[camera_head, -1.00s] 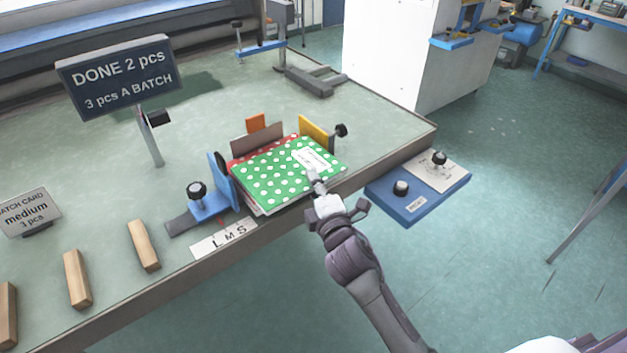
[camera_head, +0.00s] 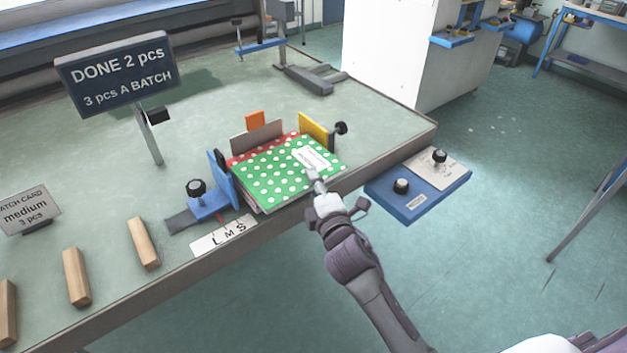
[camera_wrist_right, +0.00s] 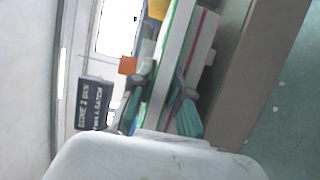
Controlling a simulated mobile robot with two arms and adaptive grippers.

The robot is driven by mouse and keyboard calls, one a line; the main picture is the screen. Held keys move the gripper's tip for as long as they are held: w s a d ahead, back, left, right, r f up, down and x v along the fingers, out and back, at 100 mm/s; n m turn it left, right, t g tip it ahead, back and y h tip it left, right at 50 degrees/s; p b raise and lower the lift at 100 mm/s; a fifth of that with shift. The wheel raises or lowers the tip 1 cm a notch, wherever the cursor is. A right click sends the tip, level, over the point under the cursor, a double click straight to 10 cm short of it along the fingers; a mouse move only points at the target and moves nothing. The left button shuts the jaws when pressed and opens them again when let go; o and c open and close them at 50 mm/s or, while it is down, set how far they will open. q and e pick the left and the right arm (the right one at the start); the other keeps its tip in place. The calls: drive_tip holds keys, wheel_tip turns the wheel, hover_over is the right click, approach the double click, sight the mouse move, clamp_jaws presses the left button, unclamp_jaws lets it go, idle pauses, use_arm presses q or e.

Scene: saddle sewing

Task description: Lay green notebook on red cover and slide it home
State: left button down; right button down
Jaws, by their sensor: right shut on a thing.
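The green notebook (camera_head: 272,187) with white dots and a white label lies flat on the red dotted cover (camera_head: 291,137). Only a strip of the cover shows along the back and left edges. My right gripper (camera_head: 316,181) is at the notebook's front right edge, shut on it. In the right wrist view, its fingers (camera_wrist_right: 160,112) are on either side of the green notebook's edge (camera_wrist_right: 172,62). The fingertips are partly hidden. My left gripper is not in view.
A blue stop (camera_head: 221,178) stands left of the stack, a grey-brown plate (camera_head: 257,137) behind it and a yellow stop (camera_head: 315,130) at the back right. A blue panel with knobs (camera_head: 418,187) sits beyond the table edge. Wooden blocks (camera_head: 143,243) lie at left.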

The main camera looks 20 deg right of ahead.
drive_tip(key=c, duration=1.1)
unclamp_jaws()
drive_tip(key=shift+o, duration=0.2)
drive_tip(key=shift+f, duration=0.25)
drive_tip(key=shift+s, duration=0.15)
drive_tip(key=s+d+p, duration=0.1)
drive_tip(key=s+d, duration=0.2)
drive_tip(key=s, duration=0.6)
drive_tip(key=shift+d, duration=0.2)
